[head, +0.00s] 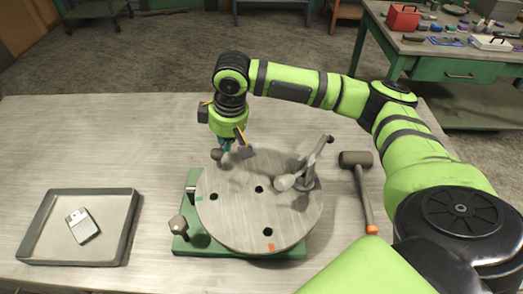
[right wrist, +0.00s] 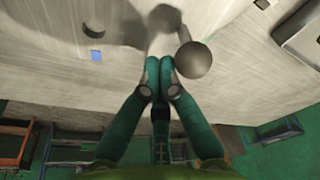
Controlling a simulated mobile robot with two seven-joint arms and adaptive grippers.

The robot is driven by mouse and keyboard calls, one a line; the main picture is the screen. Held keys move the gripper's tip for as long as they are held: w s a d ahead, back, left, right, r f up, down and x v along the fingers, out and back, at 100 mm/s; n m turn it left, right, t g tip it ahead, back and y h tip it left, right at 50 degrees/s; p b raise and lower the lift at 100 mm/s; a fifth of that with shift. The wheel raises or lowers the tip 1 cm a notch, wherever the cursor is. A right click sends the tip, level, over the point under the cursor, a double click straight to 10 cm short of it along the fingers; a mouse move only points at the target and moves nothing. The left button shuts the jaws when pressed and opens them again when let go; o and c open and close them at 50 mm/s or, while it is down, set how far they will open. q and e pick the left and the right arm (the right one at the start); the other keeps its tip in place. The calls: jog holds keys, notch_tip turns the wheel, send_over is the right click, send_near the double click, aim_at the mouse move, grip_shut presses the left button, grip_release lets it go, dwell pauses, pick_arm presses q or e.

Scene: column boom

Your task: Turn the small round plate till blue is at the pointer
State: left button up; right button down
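The round plate (head: 238,222) lies on a green base (head: 292,252) on the table. An orange mark (head: 270,246) is at its near edge, and a blue mark (right wrist: 97,55) shows in the right wrist view. A small pale piece (head: 190,191) is at the left edge; I cannot tell if it is the pointer. My right gripper (head: 228,146) is over the plate's far edge. In the right wrist view its teal fingertips (right wrist: 159,66) are together with nothing seen between them. A grey ball knob (right wrist: 193,60) is just beside them. My left gripper is not in view.
A grey clamp (head: 305,178) stands at the plate's right, and a knobbed post (head: 178,225) at the base's near-left corner. A mallet (head: 361,185) lies to the right. A tray (head: 127,230) with a grey object (head: 82,226) is at left. The far-left tabletop is clear.

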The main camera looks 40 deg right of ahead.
jog(key=shift+s+a+p, duration=0.1)
jog(key=shift+a+p, duration=0.2)
jog(key=shift+a, duration=0.3)
jog(key=shift+s+a+r+p, duration=0.1)
jog(key=shift+a+p, duration=0.35)
jog(key=shift+p, duration=0.1)
jog(key=shift+s+a, duration=0.1)
jog(key=shift+a, duration=0.25)
jog(key=shift+p, duration=0.3)
